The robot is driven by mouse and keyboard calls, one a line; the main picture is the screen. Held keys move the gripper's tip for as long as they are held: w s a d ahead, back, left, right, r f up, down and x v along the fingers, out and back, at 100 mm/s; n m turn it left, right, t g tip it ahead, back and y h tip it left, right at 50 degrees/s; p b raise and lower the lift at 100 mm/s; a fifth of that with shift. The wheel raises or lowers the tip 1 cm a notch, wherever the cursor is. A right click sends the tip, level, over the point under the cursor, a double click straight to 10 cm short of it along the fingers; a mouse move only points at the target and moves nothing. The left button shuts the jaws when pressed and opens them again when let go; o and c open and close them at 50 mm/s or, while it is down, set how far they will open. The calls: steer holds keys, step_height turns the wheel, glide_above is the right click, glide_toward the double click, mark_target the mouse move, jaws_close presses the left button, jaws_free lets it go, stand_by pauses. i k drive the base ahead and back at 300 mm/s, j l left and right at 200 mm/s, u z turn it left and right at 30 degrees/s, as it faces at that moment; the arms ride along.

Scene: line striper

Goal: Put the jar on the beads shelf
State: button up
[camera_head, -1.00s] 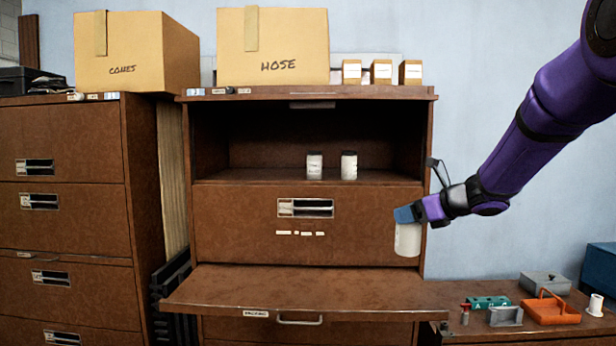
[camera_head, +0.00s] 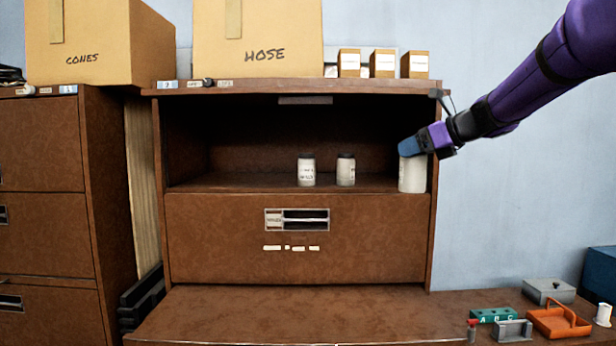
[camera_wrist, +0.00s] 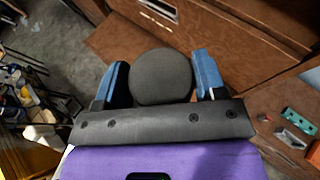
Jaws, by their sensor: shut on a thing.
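The jar (camera_head: 412,176) is white with its top at my gripper (camera_head: 412,147). It hangs upright at the right end of the open shelf (camera_head: 240,183) in the head view; I cannot tell whether it touches the shelf. In the wrist view my gripper (camera_wrist: 161,75) has its blue fingers on both sides of the jar's dark round lid (camera_wrist: 161,77). Two smaller white jars with dark lids, a left one (camera_head: 306,170) and a right one (camera_head: 345,170), stand mid-shelf. The word on the left jar is too small to read surely.
The cabinet's right side wall (camera_head: 434,200) is close beside the held jar. The shelf is bare left of the two jars, with a gap right of them. A lower ledge (camera_head: 290,315) juts out below. A side table holds an orange carrier (camera_head: 560,320).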

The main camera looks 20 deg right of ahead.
mark_target(377, 186)
steer(key=i+l, duration=0.25)
steer(key=i, duration=0.2)
steer(key=i+l, duration=0.25)
steer(key=i, duration=0.25)
